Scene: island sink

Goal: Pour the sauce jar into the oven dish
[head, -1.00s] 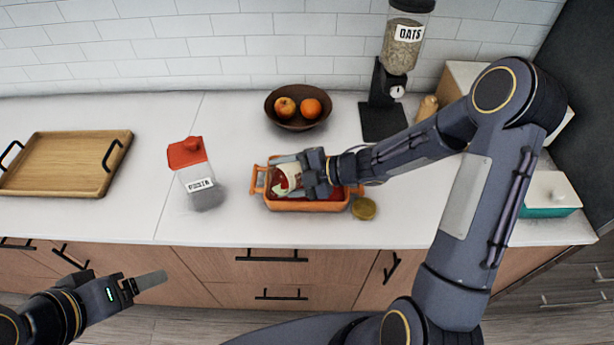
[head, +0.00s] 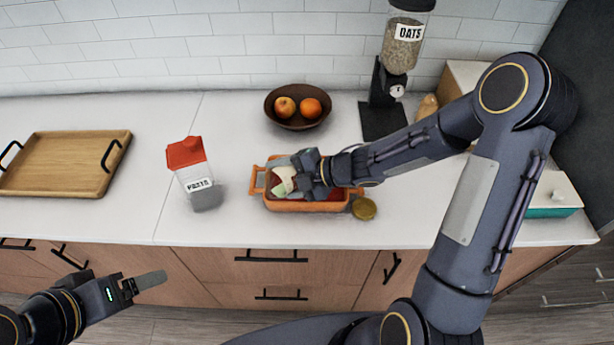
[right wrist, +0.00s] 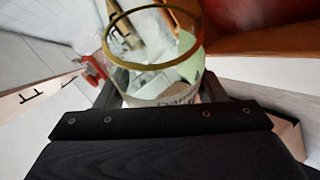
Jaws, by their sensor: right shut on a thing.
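My right gripper (head: 291,174) is shut on the sauce jar (head: 282,185) and holds it over the orange oven dish (head: 310,206). The jar is tipped well over. In the right wrist view the jar (right wrist: 150,85) is clear glass with a gold rim, a pale label and looks mostly empty inside. Red sauce shows in the dish, partly hidden by the jar and gripper. The gold lid (head: 364,209) lies on the counter beside the dish's right end. My left gripper (head: 150,281) is low at the left, in front of the counter and away from the dish; its finger gap cannot be made out.
A pasta container with a red lid (head: 186,153) stands left of the dish. A fruit bowl (head: 297,122) is behind it, and an oats dispenser (head: 405,45) stands back right. A wooden tray (head: 65,165) lies far left. Counter between tray and pasta container is clear.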

